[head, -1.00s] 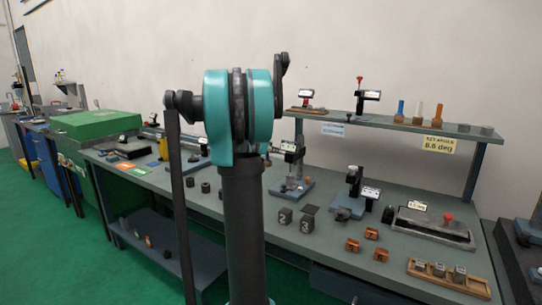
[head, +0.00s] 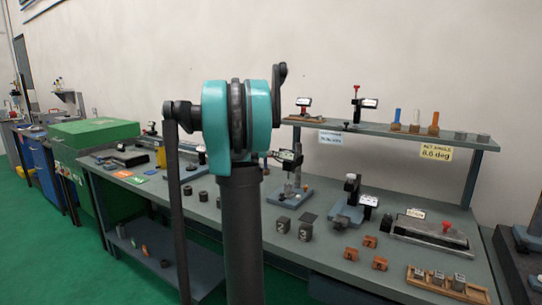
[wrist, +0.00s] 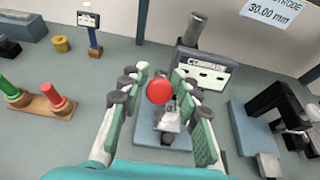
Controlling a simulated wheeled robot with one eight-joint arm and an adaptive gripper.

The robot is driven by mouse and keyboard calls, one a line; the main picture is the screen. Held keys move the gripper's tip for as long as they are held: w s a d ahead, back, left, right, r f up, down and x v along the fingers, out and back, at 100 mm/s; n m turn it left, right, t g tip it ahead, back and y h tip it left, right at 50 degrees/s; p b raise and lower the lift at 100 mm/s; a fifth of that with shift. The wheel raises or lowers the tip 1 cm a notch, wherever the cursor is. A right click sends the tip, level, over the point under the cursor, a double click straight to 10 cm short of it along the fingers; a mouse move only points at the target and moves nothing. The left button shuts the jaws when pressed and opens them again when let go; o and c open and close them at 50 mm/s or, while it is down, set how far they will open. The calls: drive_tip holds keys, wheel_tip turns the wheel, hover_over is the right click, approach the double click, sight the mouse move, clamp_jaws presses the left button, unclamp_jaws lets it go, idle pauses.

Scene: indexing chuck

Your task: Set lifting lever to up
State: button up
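In the wrist view a round red knob (wrist: 158,91) shows close up, between the fingers of my gripper (wrist: 158,100). The fingers are open, with a visible gap on both sides of the knob. No lever label is readable, and the knob's stem is mostly hidden, so I cannot tell the lever's position. In the head view a similar blue-based instrument (head: 294,190) stands right of my arm, which hides my gripper.
A black instrument (wrist: 275,112) on a blue base stands close to the right in the wrist view. Numbered dark blocks (head: 305,230) sit in front.

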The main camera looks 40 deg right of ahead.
drive_tip(key=shift+o, duration=0.7)
drive_tip(key=v, duration=1.2)
drive_tip(key=shift+c, duration=0.2)
